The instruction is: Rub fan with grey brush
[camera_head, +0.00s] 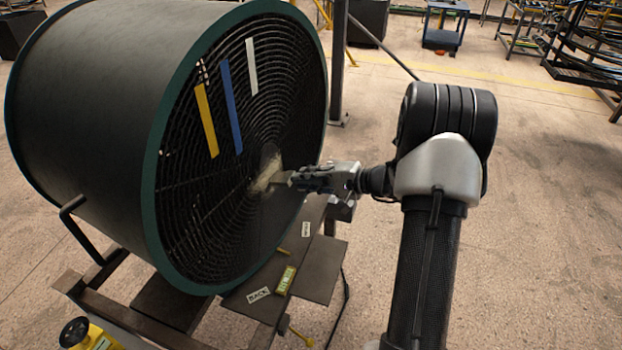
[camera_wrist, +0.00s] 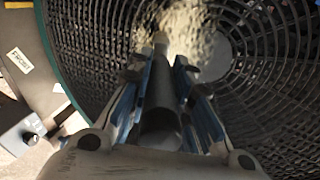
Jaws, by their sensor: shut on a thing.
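The fan (camera_head: 190,225) is a large black drum with a green rim and a round wire grille, and its grille (camera_wrist: 265,75) fills much of the wrist view. My gripper (camera_head: 300,180) is shut on the grey brush, in front of the grille's centre. The brush's dark grey handle (camera_wrist: 160,105) lies between the fingers in the wrist view and points at the grille. A pale, mottled beige patch (camera_wrist: 190,30) covers part of the hub; I cannot tell where bristles end and patch begins. The brush tip looks at or very near the hub.
Yellow, blue and white strips (camera_head: 231,105) hang on the grille. Below it are dark plates (camera_head: 312,270) with small labels, one reading BACK, and a small green-yellow item (camera_head: 286,279). A dark post (camera_head: 338,60) stands behind. The floor on the right is clear; racks stand far back.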

